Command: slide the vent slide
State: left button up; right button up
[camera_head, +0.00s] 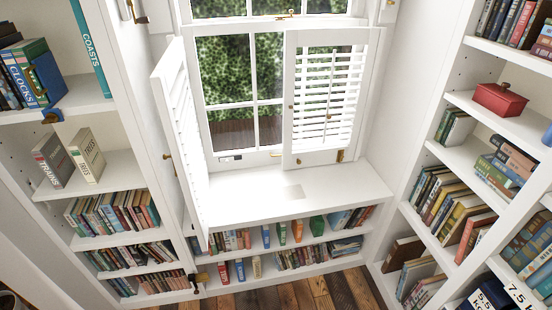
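A small grey and dark fitting (230,157) sits on the bottom rail of the window, left of the right shutter. It may be the vent slide, but it is too small to tell its shape or position. A pale grey rectangular plate (293,191) lies flat on the white window seat; I cannot tell whether it belongs to the vent. Neither of my grippers is in view.
The left louvred shutter (183,140) stands swung out into the room. The right shutter (324,100) covers the right of the window. Bookshelves flank both sides, with a red box (499,99) at right. The window seat (240,190) is mostly clear.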

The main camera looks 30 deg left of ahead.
aim_at(227, 160)
jog(key=z, duration=0.25)
jog(key=i, duration=1.3)
jog(key=u, duration=0.8)
